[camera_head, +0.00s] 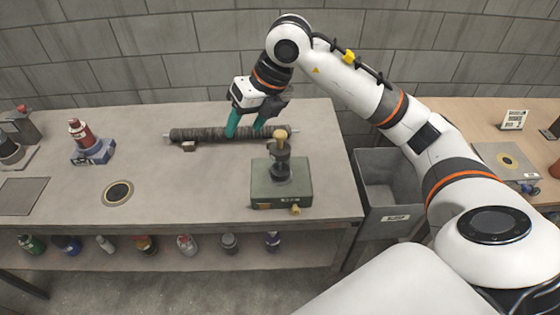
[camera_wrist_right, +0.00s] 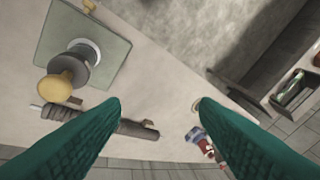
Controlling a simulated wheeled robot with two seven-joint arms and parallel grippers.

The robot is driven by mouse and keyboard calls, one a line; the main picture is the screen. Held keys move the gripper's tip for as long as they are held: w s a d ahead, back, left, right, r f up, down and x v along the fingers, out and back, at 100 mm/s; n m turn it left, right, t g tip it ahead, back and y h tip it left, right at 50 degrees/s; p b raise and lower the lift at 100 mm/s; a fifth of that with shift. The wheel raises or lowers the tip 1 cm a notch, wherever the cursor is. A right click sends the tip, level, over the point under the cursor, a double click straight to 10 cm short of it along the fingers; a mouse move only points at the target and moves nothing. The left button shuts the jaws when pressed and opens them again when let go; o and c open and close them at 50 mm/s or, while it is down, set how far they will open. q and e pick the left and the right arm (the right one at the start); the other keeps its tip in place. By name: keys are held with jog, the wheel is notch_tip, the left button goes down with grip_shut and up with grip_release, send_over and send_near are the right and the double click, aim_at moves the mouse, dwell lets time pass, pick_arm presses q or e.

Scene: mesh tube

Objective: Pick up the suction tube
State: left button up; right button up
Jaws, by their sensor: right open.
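The suction tube looks like a long dark ribbed tube (camera_head: 200,133) with pale metal ends, lying left to right on the grey table. My right gripper (camera_head: 244,134) has teal fingers and is open. In the head view its fingertips overlap the right half of the tube, spread along its length. In the right wrist view the tube (camera_wrist_right: 139,128) runs behind the left-hand finger, with one end showing between the fingers. Nothing is held between the fingertips, and I cannot tell whether they touch the tube. My left gripper is out of view.
A green box with a dark post and yellow knob (camera_head: 281,180) stands just in front of the tube's right end. A red and blue fixture (camera_head: 88,145) stands left. A grey bin (camera_head: 388,185) is beyond the table's right edge. Bottles line the lower shelf (camera_head: 170,258).

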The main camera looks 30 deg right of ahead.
jog(key=d+r+m+h, duration=0.2)
jog(key=d+h, duration=0.2)
jog(key=d, duration=0.4)
jog(key=p, duration=0.2)
send_over(279, 131)
jog(key=s+a, duration=0.1)
jog(key=s, duration=0.1)
jog(key=x, duration=0.2)
jog(key=s+x, duration=0.1)
jog(key=x, duration=0.1)
jog(key=shift+w+f, duration=0.1)
jog(key=shift+f, duration=0.3)
jog(key=shift+w+f, duration=0.15)
jog(key=shift+f, duration=0.45)
jog(key=x, duration=0.1)
jog(key=p+x, duration=0.2)
jog(key=x, duration=0.1)
jog(key=shift+d+f, duration=0.15)
jog(key=shift+d, duration=0.25)
jog(key=shift+f, duration=0.45)
grip_shut()
